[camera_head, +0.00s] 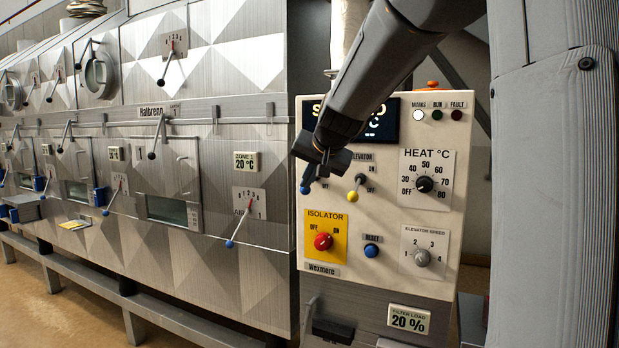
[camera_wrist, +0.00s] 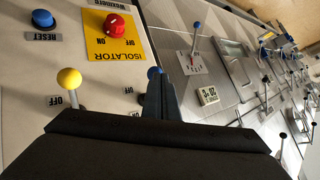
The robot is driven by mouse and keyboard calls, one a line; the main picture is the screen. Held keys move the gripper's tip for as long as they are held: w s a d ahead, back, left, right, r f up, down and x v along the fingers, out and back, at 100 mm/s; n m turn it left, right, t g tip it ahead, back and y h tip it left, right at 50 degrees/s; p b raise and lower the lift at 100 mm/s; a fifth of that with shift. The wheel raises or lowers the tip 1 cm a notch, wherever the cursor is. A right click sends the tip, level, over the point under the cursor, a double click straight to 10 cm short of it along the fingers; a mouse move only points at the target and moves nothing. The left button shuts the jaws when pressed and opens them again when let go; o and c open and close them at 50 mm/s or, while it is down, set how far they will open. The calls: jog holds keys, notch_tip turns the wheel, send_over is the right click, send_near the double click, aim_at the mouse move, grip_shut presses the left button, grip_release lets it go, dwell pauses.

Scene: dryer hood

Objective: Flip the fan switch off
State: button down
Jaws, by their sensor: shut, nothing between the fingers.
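The fan switch, a small lever with a blue ball tip (camera_head: 305,189), is at the left of the control panel (camera_head: 389,283). Its ball hangs low, level with the OFF mark, much like the yellow-tipped elevator lever (camera_head: 352,196) to its right. Its pivot and its name label are hidden behind my gripper (camera_head: 318,165). My gripper is shut and empty, just above the blue ball in the head view. In the wrist view the blue ball (camera_wrist: 154,72) shows right at the fingertips (camera_wrist: 158,90); I cannot tell whether they touch.
A red isolator knob (camera_head: 323,241) on a yellow plate and a blue reset button (camera_head: 371,250) are below. The heat dial (camera_head: 424,184) and elevator speed dial (camera_head: 422,257) are to the right. The metal dryer (camera_head: 220,85) with several levers stands left.

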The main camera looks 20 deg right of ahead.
jog(key=shift+r, duration=0.15)
jog(key=s+a+r, duration=0.1)
jog(key=s, duration=0.5)
jog(key=s+a+r, duration=0.2)
jog(key=s, duration=0.5)
jog(key=shift+s, duration=0.2)
jog(key=shift+f, duration=0.15)
